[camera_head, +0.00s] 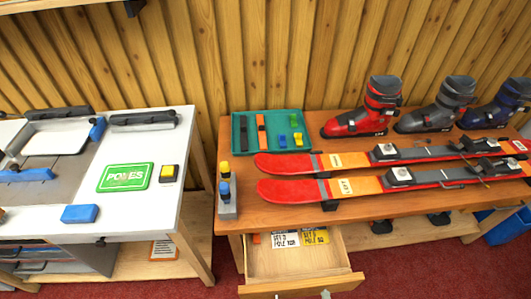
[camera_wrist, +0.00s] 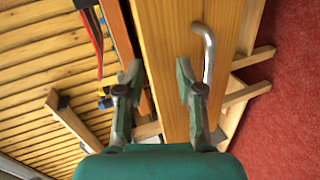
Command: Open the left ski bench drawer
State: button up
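The left drawer of the ski bench (camera_head: 300,262) is pulled out in the head view, its inside open to view from above. Its wooden front panel (camera_head: 300,285) is at the bottom edge. In the wrist view, the panel (camera_wrist: 165,45) fills the middle, with its bent grey metal handle (camera_wrist: 209,50) on the right side. My gripper (camera_wrist: 160,80) is open, its green and grey fingers apart in front of the panel. The handle is beside the right finger, not between the fingers; whether they touch I cannot tell. My gripper does not show in the head view.
The bench top (camera_head: 390,208) carries red skis (camera_head: 300,190), ski boots (camera_head: 362,110) and a teal tray (camera_head: 268,148). A white-topped table (camera_head: 140,218) stands left. Red carpet (camera_head: 420,275) is clear right of the drawer.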

jog(key=s+r+m, duration=0.8)
jog(key=r, duration=0.3)
jog(key=s+a+r+m, duration=0.1)
jog(key=s+r+m, duration=0.7)
jog(key=r, duration=0.4)
jog(key=shift+m, duration=0.3)
jog(key=shift+d, duration=0.1)
